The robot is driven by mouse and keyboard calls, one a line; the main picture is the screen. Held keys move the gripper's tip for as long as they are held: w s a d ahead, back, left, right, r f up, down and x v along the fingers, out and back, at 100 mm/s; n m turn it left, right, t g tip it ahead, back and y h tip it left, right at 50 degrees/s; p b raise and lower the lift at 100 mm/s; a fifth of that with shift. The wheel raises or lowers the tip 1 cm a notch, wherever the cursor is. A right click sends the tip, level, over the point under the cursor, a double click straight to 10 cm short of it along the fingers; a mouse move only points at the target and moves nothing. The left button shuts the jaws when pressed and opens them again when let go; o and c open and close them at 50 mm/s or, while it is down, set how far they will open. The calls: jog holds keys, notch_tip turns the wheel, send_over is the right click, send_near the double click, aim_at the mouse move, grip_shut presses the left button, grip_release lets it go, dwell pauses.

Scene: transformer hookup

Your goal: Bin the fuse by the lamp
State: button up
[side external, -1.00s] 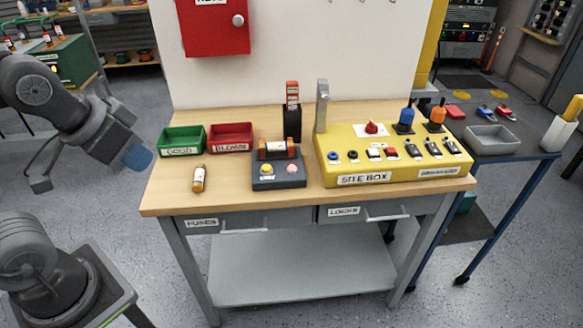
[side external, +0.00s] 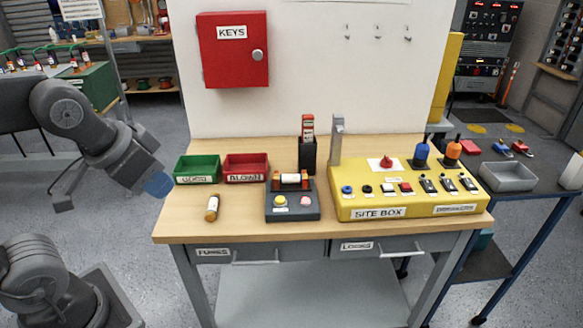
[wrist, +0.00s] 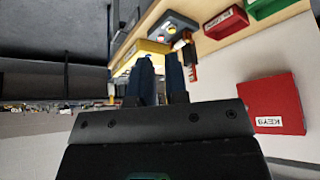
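A fuse (side external: 290,179) with a pale body and orange-brown ends sits across the top of a dark grey tester (side external: 292,204). The tester has a yellow round part (side external: 280,201) and a pink one (side external: 305,201) on its front; I cannot tell if either is lit. A second fuse (side external: 212,208), pale with orange-brown ends, lies on the bench left of the tester. A green bin (side external: 197,170) labelled GOOD and a red bin (side external: 246,168) labelled BLOWN stand behind it. My gripper (side external: 157,186) is left of the bench, away from both fuses. Its blue fingers are apart and empty in the wrist view (wrist: 160,78).
A yellow site box (side external: 410,196) with switches and a grey post fills the bench's right part. A black holder (side external: 307,155) with a red top stands behind the tester. A red KEYS cabinet (side external: 234,50) hangs on the back panel. The bench's front left is mostly clear.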

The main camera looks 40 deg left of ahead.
jog(key=o, duration=0.5)
jog(key=w+r, duration=0.1)
jog(key=w, duration=0.1)
jog(key=w+m, duration=0.1)
jog(key=w, duration=0.2)
jog(key=w+r+m+g, duration=0.1)
jog(key=w, duration=0.1)
jog(key=shift+w+a+r, duration=0.2)
jog(key=shift+w+r, duration=0.15)
jog(key=shift+w, duration=0.05)
jog(key=shift+c, duration=0.2)
jog(key=shift+o, duration=1.4)
jog(key=w+m+g+y, duration=0.1)
jog(key=w+m, duration=0.1)
jog(key=w, duration=0.8)
jog(key=shift+a+f+m, duration=0.2)
jog(key=shift+f+m, duration=0.05)
jog(key=shift+m, duration=0.15)
jog(key=m+g+y, duration=0.1)
jog(key=m+g, duration=0.1)
jog(key=m, duration=0.2)
send_over(290, 176)
jog(key=s+d, duration=0.2)
jog(key=s+d+x, duration=0.1)
jog(key=d+x, duration=0.1)
jog(key=x, duration=0.7)
jog(key=shift+t, duration=0.3)
jog(key=x, duration=0.9)
jog(key=s+x, duration=0.1)
jog(key=x, duration=0.4)
